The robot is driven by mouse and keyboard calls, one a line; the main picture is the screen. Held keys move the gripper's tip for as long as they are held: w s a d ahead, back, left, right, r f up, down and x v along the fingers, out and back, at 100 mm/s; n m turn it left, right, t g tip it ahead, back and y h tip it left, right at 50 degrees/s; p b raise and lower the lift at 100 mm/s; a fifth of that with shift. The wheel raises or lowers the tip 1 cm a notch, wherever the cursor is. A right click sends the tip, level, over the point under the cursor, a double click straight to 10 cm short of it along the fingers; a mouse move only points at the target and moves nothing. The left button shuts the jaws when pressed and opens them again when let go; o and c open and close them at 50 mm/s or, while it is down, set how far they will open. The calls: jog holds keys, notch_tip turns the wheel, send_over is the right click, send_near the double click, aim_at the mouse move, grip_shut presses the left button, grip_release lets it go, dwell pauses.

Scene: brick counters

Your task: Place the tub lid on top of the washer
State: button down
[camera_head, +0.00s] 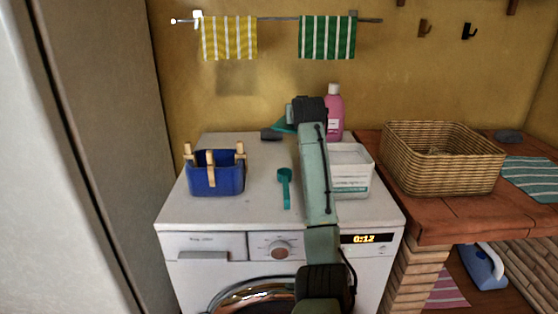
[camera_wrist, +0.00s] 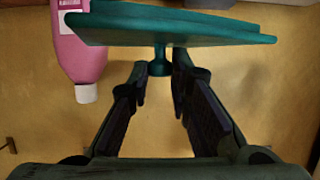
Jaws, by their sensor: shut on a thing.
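The teal tub lid (camera_wrist: 165,27) fills the top of the wrist view, with its knob (camera_wrist: 160,62) between my fingertips. My gripper (camera_wrist: 161,72) is shut on that knob. In the head view a part of the lid (camera_head: 284,126) shows beside my gripper, at the back of the washer; my arm hides the rest. The white washer (camera_head: 250,208) stands in the middle with a flat top. I cannot tell whether the lid touches it. A white tub (camera_head: 352,178) stands on the washer's right side, partly behind my arm.
A blue basket with clothespins (camera_head: 216,182), a teal scoop (camera_head: 286,187) and a pink bottle (camera_head: 335,118) are on the washer; the bottle also shows in the wrist view (camera_wrist: 80,45). A wicker basket (camera_head: 440,170) sits on the counter at right.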

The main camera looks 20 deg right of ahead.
notch_tip(320, 180, down, 10)
jog(key=shift+r+p, duration=0.1)
jog(key=shift+p, duration=0.85)
jog(key=shift+f, duration=0.2)
jog(key=c, duration=1.5)
grip_release()
jog(key=shift+r, duration=0.2)
jog(key=b+v, duration=0.2)
jog(key=v, duration=1)
jog(key=shift+f+b, duration=0.1)
jog(key=shift+b, duration=0.2)
